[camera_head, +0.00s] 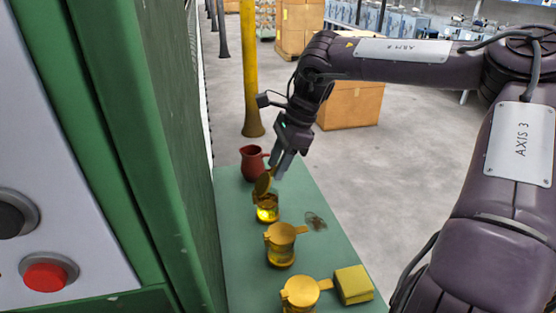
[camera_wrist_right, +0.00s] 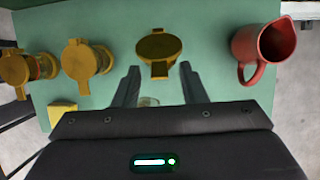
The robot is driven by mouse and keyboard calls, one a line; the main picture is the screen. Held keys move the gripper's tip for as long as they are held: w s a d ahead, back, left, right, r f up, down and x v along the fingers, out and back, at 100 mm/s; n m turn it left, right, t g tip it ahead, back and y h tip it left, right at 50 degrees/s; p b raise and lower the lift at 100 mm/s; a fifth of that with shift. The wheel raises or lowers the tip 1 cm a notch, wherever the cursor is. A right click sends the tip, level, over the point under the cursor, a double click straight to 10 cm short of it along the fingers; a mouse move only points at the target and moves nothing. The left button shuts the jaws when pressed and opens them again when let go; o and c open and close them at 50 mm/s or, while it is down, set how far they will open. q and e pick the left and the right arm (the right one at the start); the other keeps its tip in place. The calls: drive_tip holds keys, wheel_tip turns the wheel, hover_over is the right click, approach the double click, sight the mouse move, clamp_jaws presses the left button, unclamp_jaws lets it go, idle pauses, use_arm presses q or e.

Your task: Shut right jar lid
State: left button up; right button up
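Three amber jars with golden lids stand in a row on a green table (camera_head: 237,246). The farthest jar (camera_head: 268,213) has its lid (camera_head: 263,184) tilted up, so it stands open; this lid faces the wrist camera in the right wrist view (camera_wrist_right: 158,45). The middle jar (camera_head: 281,255) and the nearest jar (camera_head: 299,296) have their lids down. My right gripper (camera_head: 282,164) is open and empty, just above and beside the raised lid. In the right wrist view its fingers (camera_wrist_right: 160,85) are spread, with the lid just beyond the tips. Contact cannot be told. My left gripper is out of view.
A red jug (camera_head: 253,163) stands behind the open jar, close to my right gripper. A yellow block (camera_head: 353,284) sits near the nearest jar. A small tangled brown item (camera_head: 315,221) lies right of the jars. A green wall panel borders the table's left side.

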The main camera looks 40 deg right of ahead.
drive_tip(key=shift+c, duration=0.5)
clamp_jaws()
